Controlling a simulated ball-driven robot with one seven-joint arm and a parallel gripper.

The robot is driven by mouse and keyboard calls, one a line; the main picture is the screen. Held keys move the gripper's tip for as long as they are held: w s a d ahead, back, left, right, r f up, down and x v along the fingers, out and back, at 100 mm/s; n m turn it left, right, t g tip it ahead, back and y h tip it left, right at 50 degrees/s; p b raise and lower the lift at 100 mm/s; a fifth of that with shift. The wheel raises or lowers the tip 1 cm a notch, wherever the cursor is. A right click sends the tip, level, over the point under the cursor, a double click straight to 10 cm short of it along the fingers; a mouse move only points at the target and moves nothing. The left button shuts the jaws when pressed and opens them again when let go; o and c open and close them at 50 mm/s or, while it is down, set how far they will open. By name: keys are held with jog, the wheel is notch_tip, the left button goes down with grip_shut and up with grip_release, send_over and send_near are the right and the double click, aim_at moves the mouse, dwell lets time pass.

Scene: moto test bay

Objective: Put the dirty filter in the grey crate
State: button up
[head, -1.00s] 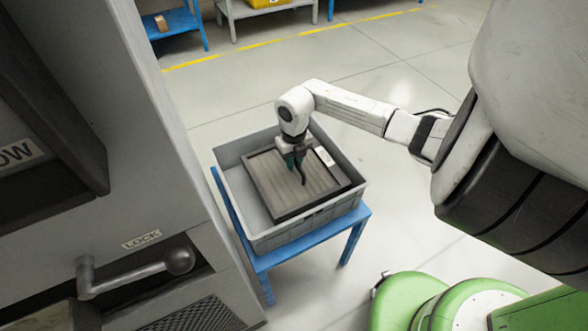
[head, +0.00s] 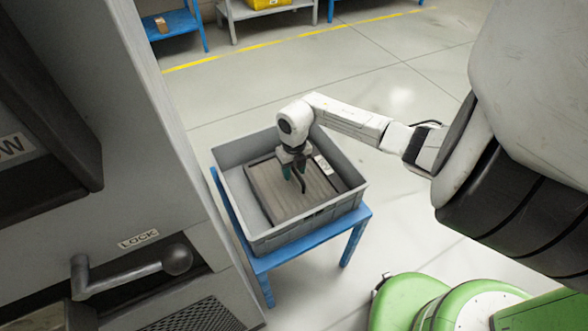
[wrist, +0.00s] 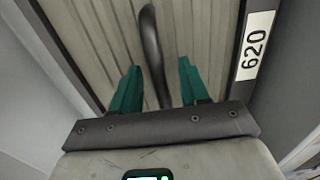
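The dirty filter (head: 280,198) is a flat panel with brownish-grey pleats, a dark frame and a black strap handle. It lies inside the grey crate (head: 265,240), low between its walls. Its pleats (wrist: 95,45) fill much of the wrist view, with a white "620" label (wrist: 256,45) at the right. My gripper (head: 293,173) is above the filter, pointing down into the crate. In the wrist view its green fingers (wrist: 157,75) stand apart on either side of the black handle (wrist: 153,50), with a visible gap at the right finger. The filter's underside is hidden.
The crate stands on a blue table (head: 310,245). A grey machine with a lever (head: 130,272) under a "LOCK" label stands close at the left. Open floor lies behind and to the right. Shelves (head: 265,12) stand at the back.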

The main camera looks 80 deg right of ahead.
notch_tip(320, 180, up, 12)
jog(key=p, duration=0.2)
jog(key=shift+r, duration=0.15)
dwell(0.4)
